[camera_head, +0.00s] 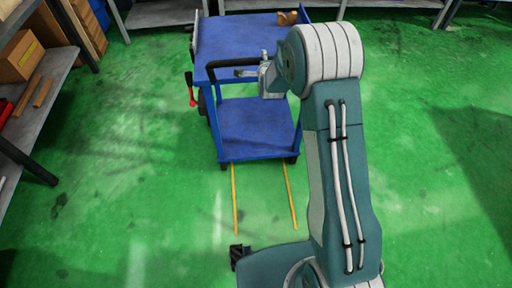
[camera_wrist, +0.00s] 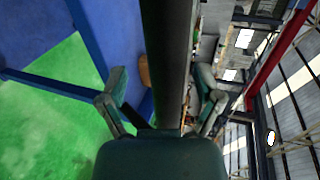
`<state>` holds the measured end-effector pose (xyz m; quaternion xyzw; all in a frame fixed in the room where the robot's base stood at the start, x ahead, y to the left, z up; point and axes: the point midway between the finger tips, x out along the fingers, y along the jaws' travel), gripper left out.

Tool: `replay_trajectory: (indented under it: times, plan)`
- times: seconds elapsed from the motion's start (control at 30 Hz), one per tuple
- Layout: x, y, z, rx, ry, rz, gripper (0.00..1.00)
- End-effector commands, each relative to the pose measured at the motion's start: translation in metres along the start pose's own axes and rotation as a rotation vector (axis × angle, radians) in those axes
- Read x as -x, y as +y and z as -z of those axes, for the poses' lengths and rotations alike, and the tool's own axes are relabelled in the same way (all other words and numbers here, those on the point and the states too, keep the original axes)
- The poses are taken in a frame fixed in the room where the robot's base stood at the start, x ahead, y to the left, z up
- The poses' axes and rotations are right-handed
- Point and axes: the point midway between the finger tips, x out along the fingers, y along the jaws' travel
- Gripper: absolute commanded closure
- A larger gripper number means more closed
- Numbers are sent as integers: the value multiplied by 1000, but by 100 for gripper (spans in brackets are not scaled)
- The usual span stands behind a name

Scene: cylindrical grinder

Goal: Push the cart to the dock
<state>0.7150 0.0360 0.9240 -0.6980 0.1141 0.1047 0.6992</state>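The blue cart (camera_head: 255,121) stands upright ahead, with two shelves and a black handle (camera_head: 226,64) on its near side. A small brown object (camera_head: 288,18) sits on its top shelf. My gripper (camera_head: 248,72) is at the handle. In the wrist view, the dark handle bar (camera_wrist: 167,55) runs between the two fingers of my gripper (camera_wrist: 162,82), which stand apart on either side of it. A gap shows beside the left finger; contact on the right is unclear. I cannot identify a dock for certain.
Two yellow floor lines (camera_head: 235,200) run from the cart toward me. A red-handled item (camera_head: 191,88) is at the cart's left. A shelf with cardboard boxes (camera_head: 20,57) stands left, and grey racks (camera_head: 160,13) line the back. The green floor is open on both sides.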

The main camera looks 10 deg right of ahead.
Motion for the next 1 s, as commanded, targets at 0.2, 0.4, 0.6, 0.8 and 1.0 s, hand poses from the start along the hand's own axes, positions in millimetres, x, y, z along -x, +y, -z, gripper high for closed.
replay_trajectory:
  times: [0.2, 0.4, 0.6, 0.8, 1.0]
  plan:
    - [0, -3, 0, 0, 0, 6, 14]
    - [12, -7, 0, 0, 0, 8, 14]
    - [28, -12, 0, 0, 0, 10, 14]
    - [45, -16, 0, 0, 0, 10, 14]
    - [61, -21, 0, 0, 0, 10, 14]
